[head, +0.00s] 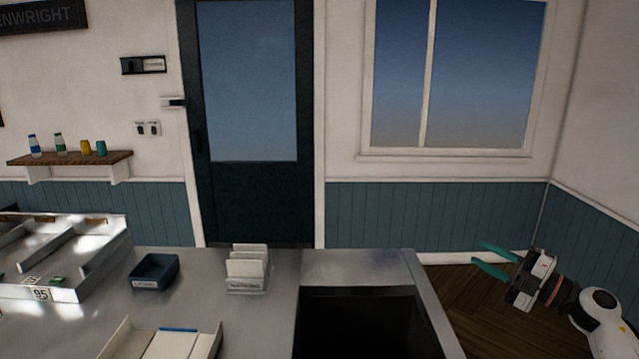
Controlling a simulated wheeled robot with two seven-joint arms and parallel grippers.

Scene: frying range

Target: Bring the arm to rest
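My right gripper (484,258) shows at the lower right in the head view, with two green fingers spread apart. Nothing is between them. It is in the air to the right of the steel counter (205,308), over the wooden floor. My white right arm comes in from the lower right corner. My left gripper and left arm do not show.
The counter has a dark square opening (360,320), a white card holder (247,270), a small dark blue tray (154,271) and a metal divided unit (100,262). A dark door (255,200) and a window stand behind. Floor (470,310) right of the counter is clear.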

